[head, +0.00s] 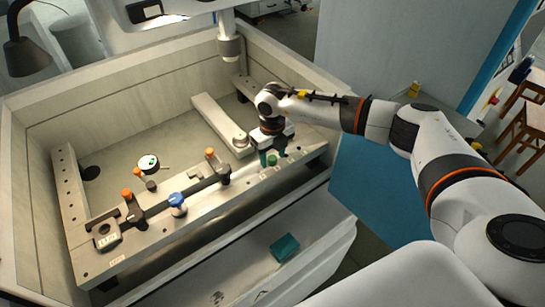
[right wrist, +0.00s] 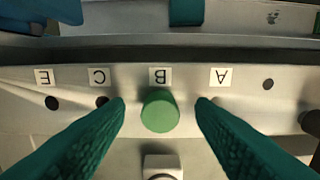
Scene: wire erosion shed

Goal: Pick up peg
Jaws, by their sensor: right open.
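The peg (right wrist: 160,110) is a green cylinder seen end-on in the right wrist view, at the label B on a pale metal rail. In the head view the peg (head: 272,160) is a small green spot on the rail's right part. My right gripper (right wrist: 160,104) is open, with one teal finger on each side of the peg and a visible gap on both sides. In the head view the right gripper (head: 273,156) points down at the rail. How deep the peg sits is hidden. My left gripper is not in view.
The rail (head: 205,207) carries an orange-topped clamp (head: 217,166) and a blue-topped knob (head: 177,204). Holes show by labels C (right wrist: 98,76) and E (right wrist: 46,77). A grey bar (head: 220,122) lies behind the gripper. A teal block (head: 285,247) sits on the lower front ledge.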

